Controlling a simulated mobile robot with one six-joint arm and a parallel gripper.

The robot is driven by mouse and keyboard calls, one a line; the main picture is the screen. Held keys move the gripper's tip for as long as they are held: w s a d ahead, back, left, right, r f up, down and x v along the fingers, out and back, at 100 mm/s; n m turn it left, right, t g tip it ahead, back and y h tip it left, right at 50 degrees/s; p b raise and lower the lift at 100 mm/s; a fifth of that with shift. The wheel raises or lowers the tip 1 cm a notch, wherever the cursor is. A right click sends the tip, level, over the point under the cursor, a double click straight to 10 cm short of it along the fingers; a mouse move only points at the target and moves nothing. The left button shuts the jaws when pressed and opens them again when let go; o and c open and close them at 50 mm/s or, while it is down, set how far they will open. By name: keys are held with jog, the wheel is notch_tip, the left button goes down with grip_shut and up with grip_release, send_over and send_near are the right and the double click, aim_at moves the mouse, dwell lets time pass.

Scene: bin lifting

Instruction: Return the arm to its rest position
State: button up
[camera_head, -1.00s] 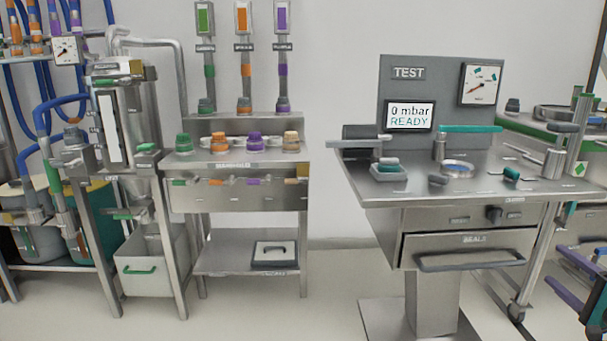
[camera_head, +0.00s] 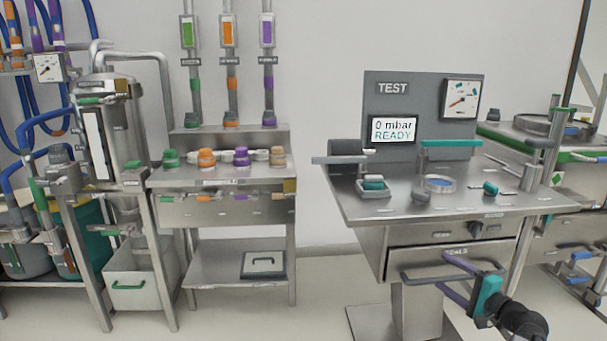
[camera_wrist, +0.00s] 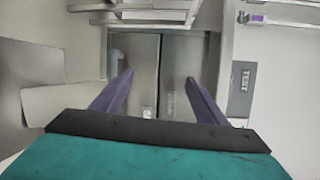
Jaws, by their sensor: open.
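My gripper (camera_head: 449,276) shows at the lower right of the head view, with two purple fingers, a teal body and a black wrist. Its fingers point left, in front of the drawer of the test bench (camera_head: 350,207). In the wrist view my gripper (camera_wrist: 158,88) has its two purple fingers spread apart with nothing between them. Whether the fingers touch the drawer handle (camera_head: 420,276) cannot be told.
The test bench carries a grey TEST panel (camera_head: 385,100), a gauge (camera_head: 461,100) and small parts. A steel rack (camera_head: 220,184) with coloured caps stands left of it. A white bin (camera_head: 130,285) sits lower left. Floor between rack and bench is clear.

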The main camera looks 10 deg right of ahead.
jog(key=w+a+f+n+g+y+p, duration=0.1)
jog(key=w+a+f+p, duration=0.15)
jog(key=a, duration=0.45)
jog(key=w+a+f+n+g+y+p, duration=0.1)
jog(key=a+f+g+y, duration=0.15)
jog(key=a, duration=0.35)
jog(key=s+a+f+n+g+p, duration=0.25)
jog(key=a+f, duration=0.35)
jog(key=a, duration=0.3)
jog(key=s+a+f+n+g+y+p, duration=0.1)
jog(key=s+a+f+g+p, duration=0.3)
jog(key=a, duration=0.6)
jog(key=s+a+f+n+g+p, duration=0.2)
jog(key=s+a+f, duration=0.1)
jog(key=a+f, duration=0.5)
jog(key=s+a+f+n+g+h+p, duration=0.2)
jog(key=s+a+f+g+p, duration=0.15)
jog(key=s, duration=0.65)
jog(key=s+a+f+n+g+h+p, duration=0.1)
jog(key=s+a+f+n+g+p, duration=0.2)
jog(key=s, duration=0.7)
jog(key=s+d+f+n+g+h, duration=0.3)
jog(key=s+d+h, duration=0.3)
jog(key=s+d, duration=0.3)
jog(key=shift+d+n, duration=0.3)
jog(key=shift+n, duration=0.15)
